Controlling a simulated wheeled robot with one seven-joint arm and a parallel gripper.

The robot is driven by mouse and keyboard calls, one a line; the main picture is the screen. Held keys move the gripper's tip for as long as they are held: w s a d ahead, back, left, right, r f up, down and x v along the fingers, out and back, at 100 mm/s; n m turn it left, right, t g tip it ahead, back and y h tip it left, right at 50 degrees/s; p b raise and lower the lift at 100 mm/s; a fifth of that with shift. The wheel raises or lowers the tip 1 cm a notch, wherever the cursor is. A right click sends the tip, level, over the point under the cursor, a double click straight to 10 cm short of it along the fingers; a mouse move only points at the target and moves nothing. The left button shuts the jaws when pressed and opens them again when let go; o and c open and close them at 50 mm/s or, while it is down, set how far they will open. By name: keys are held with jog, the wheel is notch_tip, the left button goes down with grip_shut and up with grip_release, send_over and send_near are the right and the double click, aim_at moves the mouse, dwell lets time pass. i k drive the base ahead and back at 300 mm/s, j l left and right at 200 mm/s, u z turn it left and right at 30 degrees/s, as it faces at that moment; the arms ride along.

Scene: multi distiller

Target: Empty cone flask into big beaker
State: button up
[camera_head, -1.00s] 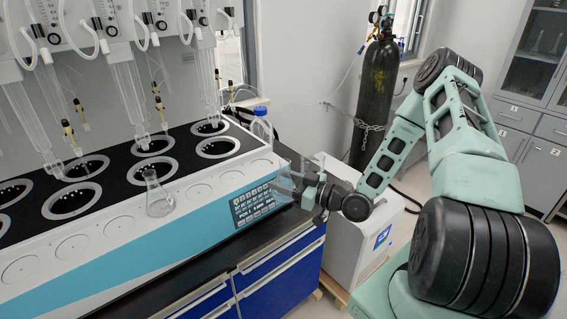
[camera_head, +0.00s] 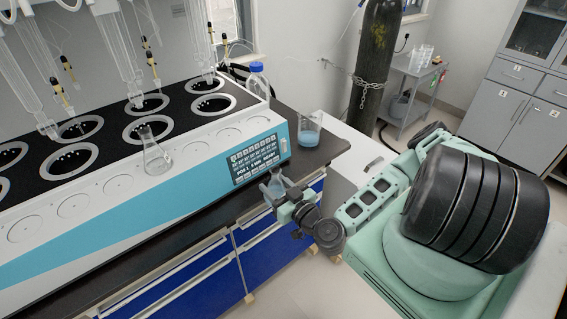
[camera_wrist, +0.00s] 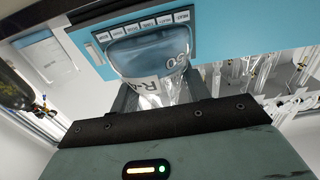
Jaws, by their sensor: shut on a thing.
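My gripper (camera_head: 285,203) is shut on a cone flask (camera_head: 275,186) of clear glass with blue liquid in it. It holds the flask in front of the distiller's control panel, by the bench's front edge. In the wrist view the flask (camera_wrist: 150,60) shows printed marks and its wide blue end at the top of the picture. The jaws hide part of it. The big beaker (camera_head: 310,131), clear and with blue liquid in its lower part, stands upright on the dark bench top, right of the distiller. My gripper is to its lower left, apart from it.
The white and blue distiller (camera_head: 215,150) fills the left. Another clear flask (camera_head: 154,152) stands on its front ledge. A blue-capped bottle (camera_head: 257,80) stands at its back right corner. A gas cylinder (camera_head: 378,70) stands behind. Bare bench top (camera_head: 325,150) surrounds the beaker.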

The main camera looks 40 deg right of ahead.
aim_at(309, 127)
jog(key=l+z, duration=0.25)
jog(key=l, duration=0.55)
jog(key=i+l+z, duration=0.1)
jog(key=l+z, duration=0.2)
jog(key=l, duration=0.45)
jog(key=i+j, duration=0.15)
jog(key=j, duration=0.15)
jog(key=i+j, duration=0.1)
jog(key=j, duration=0.2)
